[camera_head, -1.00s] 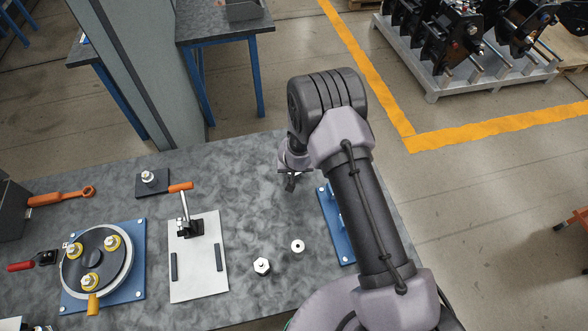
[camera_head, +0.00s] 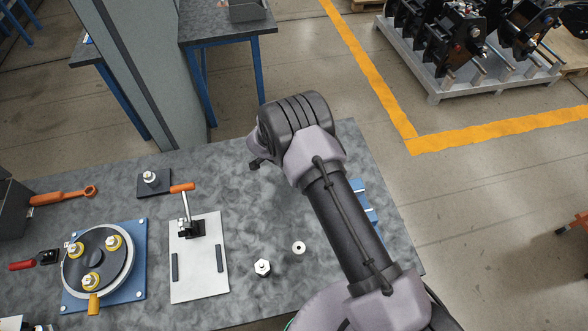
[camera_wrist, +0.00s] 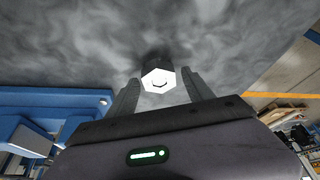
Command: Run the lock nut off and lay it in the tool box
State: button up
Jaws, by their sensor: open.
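In the wrist view my gripper (camera_wrist: 159,77) is open, with one dark finger on each side of a bright hex-faced nut (camera_wrist: 158,81). A dark round shape shows behind the nut; I cannot tell whether the fingers touch it. In the head view my arm hides the fingertips and whatever is between them. Another silver nut (camera_head: 149,176) stands on a small dark block at the back left. A loose hex piece (camera_head: 262,267) stands on the bench at the front. A dark grey box (camera_head: 10,208), possibly the tool box, is at the left edge, its inside hidden.
A blue fixture (camera_head: 366,204) is partly behind my arm and also shows in the wrist view (camera_wrist: 50,100). A white plate with an upright toggle clamp (camera_head: 188,226), a round flange on a blue base (camera_head: 140,275), a ring (camera_head: 299,247) and an orange wrench (camera_head: 62,195) occupy the bench.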

jog(key=shift+s+f, duration=0.1)
jog(key=c, duration=1.2)
jog(key=n, duration=0.2)
jog(key=shift+d+n+t, duration=0.1)
jog(key=shift+n+t, duration=0.2)
jog(key=shift+t, duration=0.1)
jog(key=shift+r+p, duration=0.55)
jog(key=shift+p, duration=0.05)
jog(key=shift+r+y+p, duration=0.3)
jog(key=shift+r+p, duration=1.4)
jog(key=shift+p, duration=0.05)
jog(key=shift+r, duration=0.1)
notch_tip(320, 180, up, 4)
jog(key=p, duration=0.4)
